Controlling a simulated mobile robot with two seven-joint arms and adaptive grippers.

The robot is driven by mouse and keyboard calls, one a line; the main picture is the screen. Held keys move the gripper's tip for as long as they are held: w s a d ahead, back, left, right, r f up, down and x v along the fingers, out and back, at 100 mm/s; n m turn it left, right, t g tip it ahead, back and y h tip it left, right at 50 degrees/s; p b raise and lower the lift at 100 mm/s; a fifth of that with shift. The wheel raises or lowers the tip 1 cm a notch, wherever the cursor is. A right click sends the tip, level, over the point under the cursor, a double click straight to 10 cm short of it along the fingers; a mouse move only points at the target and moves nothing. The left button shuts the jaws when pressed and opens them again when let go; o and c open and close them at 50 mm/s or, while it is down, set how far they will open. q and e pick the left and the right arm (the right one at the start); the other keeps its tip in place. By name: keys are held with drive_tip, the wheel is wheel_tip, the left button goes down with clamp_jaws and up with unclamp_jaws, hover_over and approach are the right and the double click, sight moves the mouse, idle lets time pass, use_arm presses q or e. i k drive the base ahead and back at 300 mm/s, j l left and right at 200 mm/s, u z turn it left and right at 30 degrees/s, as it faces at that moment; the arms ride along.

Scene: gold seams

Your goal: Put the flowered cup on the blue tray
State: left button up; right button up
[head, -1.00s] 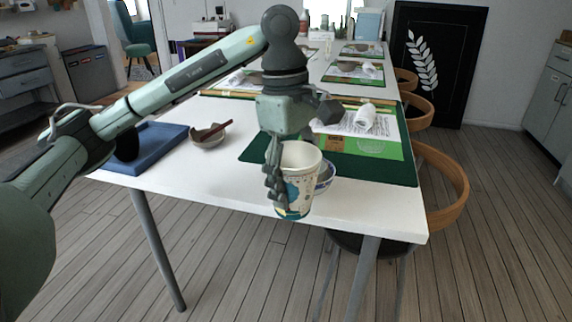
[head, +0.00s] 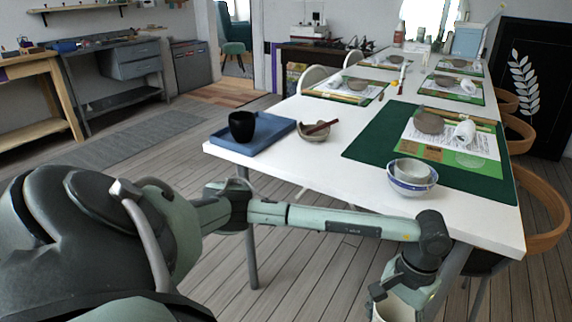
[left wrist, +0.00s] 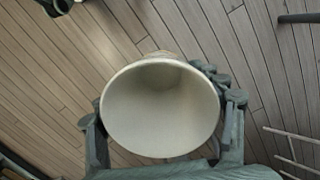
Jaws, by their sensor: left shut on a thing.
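The flowered cup (left wrist: 160,108) is in my left gripper (left wrist: 162,120), its pale, empty inside facing the wrist camera. The fingers are shut around its sides. There the gripper and cup are below and in front of the table's near edge, over the floor. The blue tray (head: 229,143) lies on the table's left near corner, with a dark cup (head: 242,126) standing on it. My right gripper is not in view.
A bowl with a brown stick (head: 318,131) sits right of the tray. Stacked bowls (head: 411,176) stand near the front edge by a green mat (head: 375,148). The white tabletop (head: 330,170) is bare between them. A wooden chair (head: 543,205) is at the right.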

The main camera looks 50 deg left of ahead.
sight(266, 127)
drive_tip(key=j+z, duration=0.1)
drive_tip(key=z, duration=0.35)
drive_tip(key=j+z, duration=0.15)
drive_tip(key=z, duration=0.35)
drive_tip(key=j+z, duration=0.15)
drive_tip(key=z, duration=0.3)
drive_tip(key=j+z, duration=0.1)
drive_tip(key=z, duration=0.4)
drive_tip(key=k+z, duration=0.1)
drive_tip(key=z, duration=0.35)
drive_tip(key=k+j+z, duration=0.1)
drive_tip(key=z, duration=0.35)
drive_tip(key=k+u, duration=0.35)
drive_tip(key=k, duration=0.55)
drive_tip(key=k+z, duration=0.1)
drive_tip(key=k, duration=0.35)
drive_tip(key=k+l+z, duration=0.1)
drive_tip(key=k, duration=0.4)
drive_tip(key=k+z, duration=0.25)
drive_tip(key=k, duration=0.65)
drive_tip(key=k+u, duration=0.2)
drive_tip(key=u, duration=0.15)
drive_tip(key=k+j+u, duration=0.1)
drive_tip(key=u, duration=0.3)
drive_tip(key=k+j+u, duration=0.2)
drive_tip(key=u, duration=0.15)
drive_tip(key=k, duration=0.05)
